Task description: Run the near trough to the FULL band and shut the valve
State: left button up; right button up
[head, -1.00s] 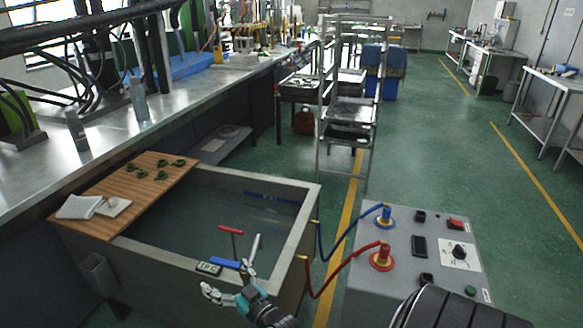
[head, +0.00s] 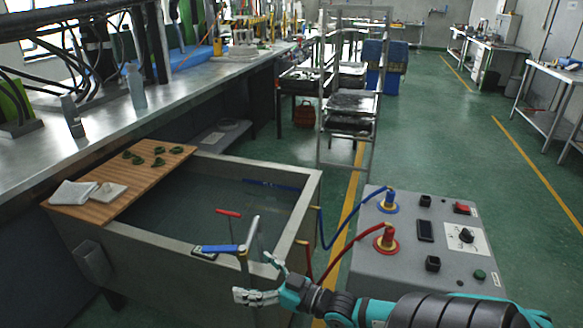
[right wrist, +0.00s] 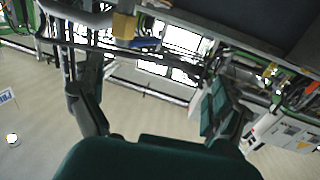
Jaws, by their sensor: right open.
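The near trough (head: 178,243) is a grey rectangular tank holding dark liquid. At its near right rim is a blue lever handle (head: 218,249), lying roughly level and pointing left, beside an upright pale pipe (head: 253,236). A small display (head: 203,256) is partly covered by the blue handle, and its reading cannot be made out. A red handle (head: 228,213) shows just beyond. My right gripper (head: 255,278) is open and empty, just in front of the pipe. The right wrist view shows a blue handle (right wrist: 145,43) and brass body (right wrist: 124,25) beyond the spread fingers. My left gripper is not in view.
A wooden board (head: 125,180) with several green pieces and a cloth (head: 73,193) spans the trough's left end. A grey control box (head: 400,263) with red and blue hoses stands at right. A metal rack (head: 348,140) stands behind.

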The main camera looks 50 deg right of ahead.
aim_at(220, 249)
jog(key=v, duration=0.9)
jog(key=shift+s, duration=0.2)
jog(key=shift+d, duration=0.1)
jog(key=c, duration=0.4)
jog(key=shift+a, duration=0.2)
jog(key=shift+c, duration=1.2)
jog(key=w+a+n, duration=0.1)
jog(key=a+n, duration=0.1)
jog(key=n, duration=0.1)
jog(key=w+a+f+n+b, duration=0.1)
jog(key=a+n, duration=0.2)
jog(key=w+a+f+n+b, duration=0.1)
jog(key=a+n, duration=0.2)
jog(key=shift+f, duration=0.1)
jog(key=c, duration=0.9)
jog(key=w+n+h, duration=0.1)
jog(key=w+a+n+h+b, duration=0.1)
jog(key=n, duration=0.1)
jog(key=w+r+n+h, duration=0.1)
jog(key=shift+w+a+r+n+h, duration=0.15)
jog(key=shift+w+a+n+h, duration=0.15)
jog(key=shift+a+n+h, duration=0.1)
grip_shut()
jog(key=w+d+n+h+p, duration=0.1)
jog(key=w+d, duration=0.2)
jog(key=w, duration=1)
jog(key=shift+w+d+r+t+p, duration=0.3)
jog(key=shift+d+r+p, duration=0.05)
jog(key=shift+r, duration=0.1)
